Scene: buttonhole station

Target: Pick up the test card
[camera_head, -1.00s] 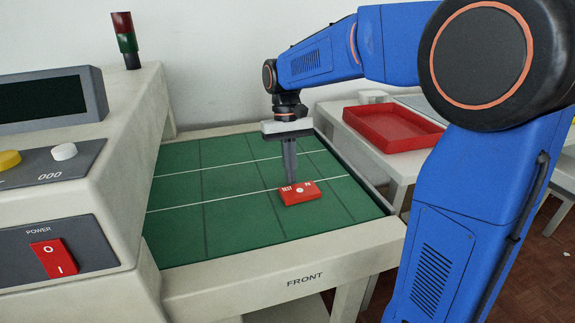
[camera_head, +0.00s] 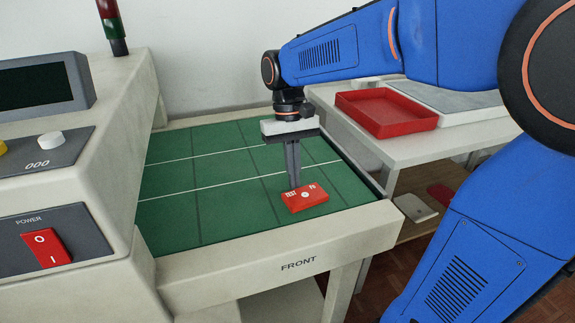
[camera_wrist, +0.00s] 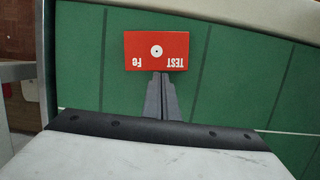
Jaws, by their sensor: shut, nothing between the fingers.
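My gripper (camera_head: 295,185) points down just behind the card. Its two fingers are together with nothing between them. In the wrist view the fingertips (camera_wrist: 160,74) are at the card's lettered edge; I cannot tell whether they touch it.
The green bed (camera_head: 180,211) is otherwise clear, with a pale rim marked "FRONT" (camera_head: 298,264). A machine housing with a red power switch (camera_head: 46,248) stands at left. A red tray (camera_head: 388,113) sits on a side table at right.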

